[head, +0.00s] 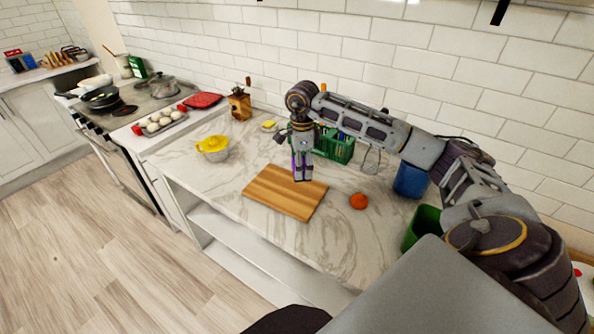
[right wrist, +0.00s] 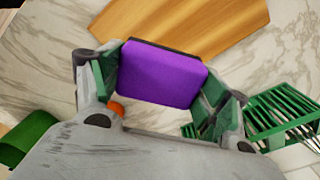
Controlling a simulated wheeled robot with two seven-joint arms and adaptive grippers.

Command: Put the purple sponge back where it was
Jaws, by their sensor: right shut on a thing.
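The purple sponge (right wrist: 160,74) is a flat block with a dark layer on its far edge, held between my right gripper's green-padded fingers in the right wrist view. My right gripper (head: 302,175) is shut on it and points down over the back part of the wooden cutting board (head: 275,196). In the head view only slivers of purple show at the fingers. I cannot tell how far the sponge is above the counter. My left gripper is not in view.
A green rack (head: 338,149) stands behind my gripper. A tomato-like orange-red ball (head: 359,201), blue container (head: 411,181) and green bin (head: 421,226) are to the right. A yellow-lidded bowl (head: 212,147) and small yellow-topped dish (head: 269,125) are left. Bare marble surrounds the board.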

